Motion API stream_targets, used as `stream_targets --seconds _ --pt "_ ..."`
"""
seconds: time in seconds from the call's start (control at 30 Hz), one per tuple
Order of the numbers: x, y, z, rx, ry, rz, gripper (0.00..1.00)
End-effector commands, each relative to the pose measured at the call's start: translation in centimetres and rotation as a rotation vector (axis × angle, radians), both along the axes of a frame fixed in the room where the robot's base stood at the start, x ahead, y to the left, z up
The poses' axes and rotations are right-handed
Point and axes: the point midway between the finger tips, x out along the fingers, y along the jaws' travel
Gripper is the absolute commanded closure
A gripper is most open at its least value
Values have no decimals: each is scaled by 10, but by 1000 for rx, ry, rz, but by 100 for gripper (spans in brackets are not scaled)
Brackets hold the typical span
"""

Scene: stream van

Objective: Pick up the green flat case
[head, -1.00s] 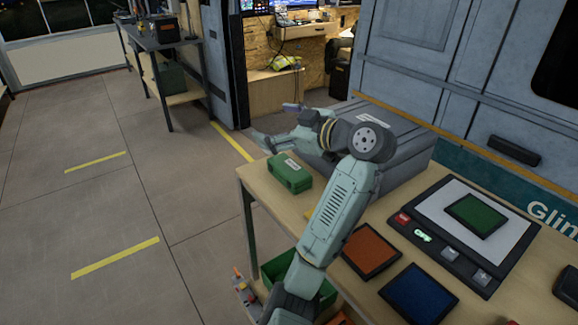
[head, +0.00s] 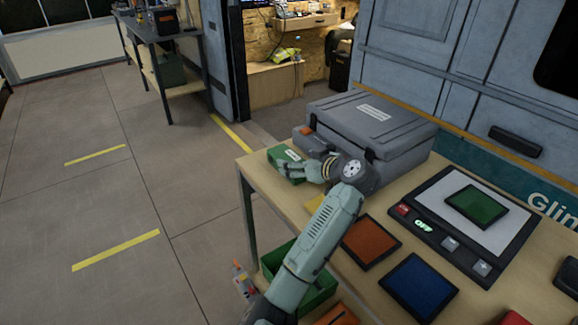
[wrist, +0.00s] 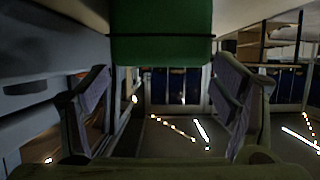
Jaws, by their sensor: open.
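A green case (head: 283,154) with a pale label lies on the left end of the wooden table, beside the large grey case. My gripper (head: 292,160) is low over the table at this green case and partly covers it. In the wrist view the green case (wrist: 162,38) shows at the top centre, ahead of and between my two spread fingers (wrist: 163,98). The fingers are open and hold nothing. Whether either finger touches the case I cannot tell.
A large grey case (head: 370,125) stands just right of my gripper. A scale (head: 455,232) bearing a green flat square (head: 477,205) is at the right. Orange (head: 371,242) and blue (head: 418,290) squares lie in front. A green crate (head: 322,290) sits below.

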Motion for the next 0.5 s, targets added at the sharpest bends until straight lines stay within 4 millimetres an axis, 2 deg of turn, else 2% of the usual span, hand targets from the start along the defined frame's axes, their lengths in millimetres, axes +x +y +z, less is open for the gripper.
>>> stream_targets --seconds 0.03,0.2,0.47,0.5 --pt "6 7 -5 3 0 3 20" --pt "20 15 -11 1 -1 1 20" --pt "22 16 -11 1 -1 0 20" --pt "22 16 -11 1 -1 0 23"
